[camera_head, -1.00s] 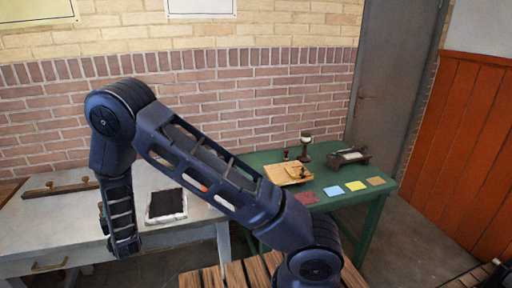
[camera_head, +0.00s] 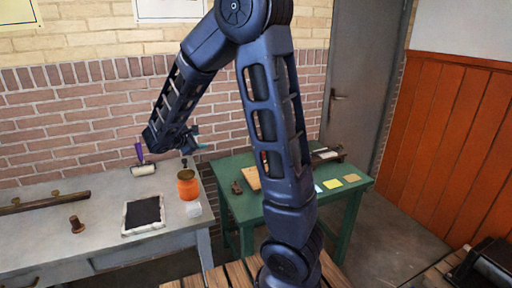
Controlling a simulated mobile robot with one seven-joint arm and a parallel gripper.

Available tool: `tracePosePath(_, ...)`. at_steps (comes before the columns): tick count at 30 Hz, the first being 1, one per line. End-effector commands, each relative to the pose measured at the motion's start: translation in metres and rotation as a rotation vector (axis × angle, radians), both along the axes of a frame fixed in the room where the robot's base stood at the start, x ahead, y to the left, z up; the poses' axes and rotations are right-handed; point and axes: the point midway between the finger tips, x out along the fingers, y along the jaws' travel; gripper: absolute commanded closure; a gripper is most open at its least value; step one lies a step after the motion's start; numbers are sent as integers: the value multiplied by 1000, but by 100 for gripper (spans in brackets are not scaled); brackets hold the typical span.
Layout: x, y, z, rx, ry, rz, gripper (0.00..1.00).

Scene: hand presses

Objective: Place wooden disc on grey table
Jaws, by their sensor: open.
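The grey table (camera_head: 105,215) stands at the left. My gripper (camera_head: 194,143) is raised above its back right corner, near an orange jar (camera_head: 188,188) below it. The jaws are small and partly hidden by the arm; they are open, and nothing is clearly seen between them. I cannot make out a wooden disc for certain. A wooden board (camera_head: 250,178) on the green table (camera_head: 232,208) is partly hidden behind my arm, so a disc there could be covered.
The grey table also holds a black pad (camera_head: 143,213), a brown knobbed stamp (camera_head: 76,224), a purple-handled roller (camera_head: 141,161), a white block (camera_head: 193,209) and a long wooden bar (camera_head: 45,203). Its front left is clear. A yellow card (camera_head: 332,184) lies on the green table.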

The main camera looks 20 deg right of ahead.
Motion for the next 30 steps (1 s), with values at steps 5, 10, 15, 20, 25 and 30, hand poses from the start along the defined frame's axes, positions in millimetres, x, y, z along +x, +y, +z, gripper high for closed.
tracePosePath(5,-39,-60,19,193,-7,-205,52)
tracePosePath(10,-81,-101,30,382,-24,-388,52)
tracePosePath(15,-124,-129,38,579,-56,-557,52)
tracePosePath(20,-163,-144,44,770,-98,-700,52)
tracePosePath(25,-202,-150,51,977,-155,-836,52)
tracePosePath(30,-235,-147,58,1189,-225,-952,52)
